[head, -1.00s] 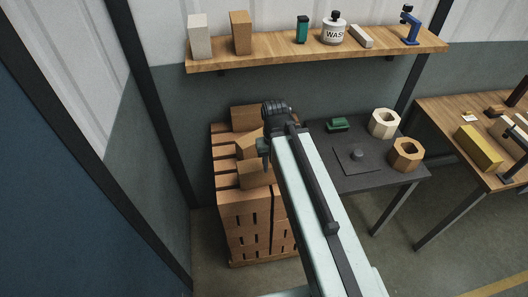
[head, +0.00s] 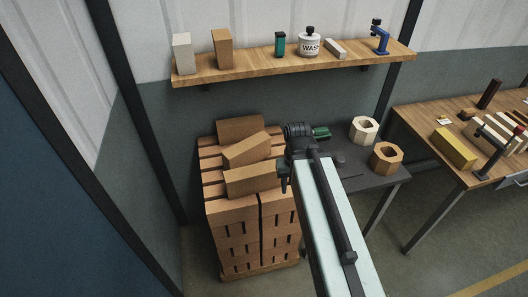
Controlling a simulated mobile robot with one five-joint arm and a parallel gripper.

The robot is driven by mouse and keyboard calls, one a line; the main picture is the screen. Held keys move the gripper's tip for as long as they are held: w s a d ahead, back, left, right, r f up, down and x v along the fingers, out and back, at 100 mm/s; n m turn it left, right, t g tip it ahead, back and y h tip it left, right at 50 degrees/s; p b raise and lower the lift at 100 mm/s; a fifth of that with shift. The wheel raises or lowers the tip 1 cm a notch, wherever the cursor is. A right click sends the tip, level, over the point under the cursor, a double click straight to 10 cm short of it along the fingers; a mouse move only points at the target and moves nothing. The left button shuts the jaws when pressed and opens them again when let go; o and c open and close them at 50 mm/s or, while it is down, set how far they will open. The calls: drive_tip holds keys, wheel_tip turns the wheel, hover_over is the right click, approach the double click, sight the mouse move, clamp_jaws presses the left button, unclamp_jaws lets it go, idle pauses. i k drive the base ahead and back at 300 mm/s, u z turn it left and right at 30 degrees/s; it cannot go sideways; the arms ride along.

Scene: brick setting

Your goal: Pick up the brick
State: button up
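A stack of orange-brown bricks (head: 232,212) stands on a pallet at the centre left of the head view. Loose bricks lie on top: one at the front (head: 250,180), a tilted one behind it (head: 246,150) and one at the back (head: 241,128). My gripper (head: 284,179) is at the far end of my pale arm, by the right edge of the stack in the picture. It is mostly hidden behind the arm's end, so I cannot see its fingers clearly or whether it touches a brick.
A dark table (head: 376,178) stands right of the stack, with two hollow hexagonal blocks (head: 364,130) and a green item (head: 321,133). A wooden shelf (head: 260,70) with several items hangs above. A wooden workbench (head: 425,125) is at the right. A dark post (head: 135,100) rises at left.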

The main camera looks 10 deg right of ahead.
sight(256, 147)
drive_tip(key=z, duration=0.85)
drive_tip(key=i, duration=0.85)
drive_tip(key=u, duration=3.4)
drive_tip(key=i, duration=0.55)
